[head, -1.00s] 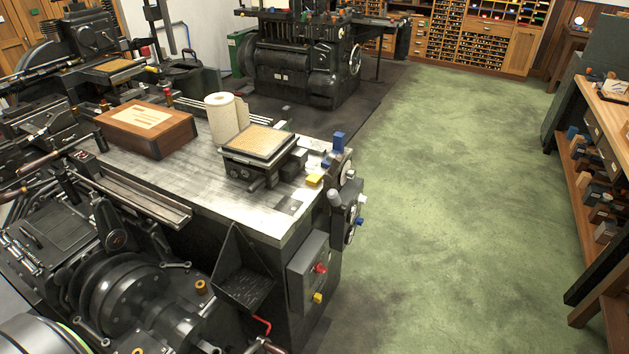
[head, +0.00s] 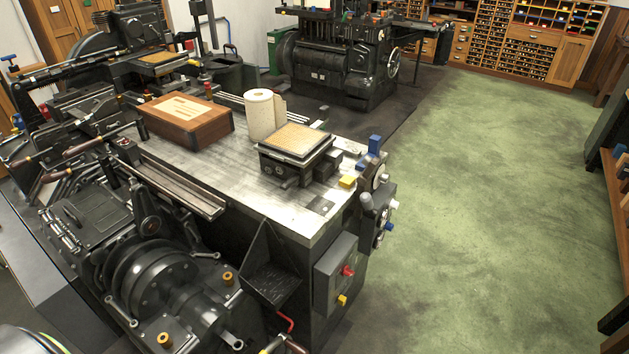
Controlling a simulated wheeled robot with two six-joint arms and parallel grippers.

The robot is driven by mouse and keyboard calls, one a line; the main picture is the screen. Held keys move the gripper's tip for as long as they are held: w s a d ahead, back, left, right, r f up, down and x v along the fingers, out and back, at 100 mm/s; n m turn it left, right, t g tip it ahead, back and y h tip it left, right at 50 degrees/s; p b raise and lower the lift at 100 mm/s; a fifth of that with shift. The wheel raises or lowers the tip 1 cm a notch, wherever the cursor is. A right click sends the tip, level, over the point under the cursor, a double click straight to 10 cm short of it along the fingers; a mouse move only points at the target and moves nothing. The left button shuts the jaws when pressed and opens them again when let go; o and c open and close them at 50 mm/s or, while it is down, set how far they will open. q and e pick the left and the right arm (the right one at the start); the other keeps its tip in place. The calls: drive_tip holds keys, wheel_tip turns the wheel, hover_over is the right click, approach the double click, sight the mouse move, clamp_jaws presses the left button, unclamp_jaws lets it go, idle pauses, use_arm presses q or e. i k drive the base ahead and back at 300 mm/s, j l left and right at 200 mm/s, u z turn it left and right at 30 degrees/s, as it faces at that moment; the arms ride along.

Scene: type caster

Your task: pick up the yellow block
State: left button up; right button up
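A small yellow block (head: 348,182) lies on the metal machine table (head: 285,215), close to its right edge. It sits just right of a black fixture with a tan top plate (head: 297,141). A blue block (head: 375,144) stands a little behind it and to the right. Neither of my grippers is in the head view.
A wooden box (head: 186,122) and a paper roll (head: 262,114) stand on the same table. A control box (head: 336,272) with red and yellow knobs hangs on the table's right end. Dark machinery (head: 150,270) fills the lower left. Green floor (head: 490,190) is open to the right.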

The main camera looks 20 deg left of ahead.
sight(347, 181)
drive_tip(key=i+l+u, duration=0.2)
drive_tip(key=u, duration=0.25)
drive_tip(key=i+l+u, duration=0.2)
drive_tip(key=u, duration=0.2)
drive_tip(key=i+l+u, duration=0.15)
drive_tip(key=l+u, duration=0.3)
drive_tip(key=i+l+u, duration=0.1)
drive_tip(key=l+u, duration=0.3)
drive_tip(key=j, duration=0.1)
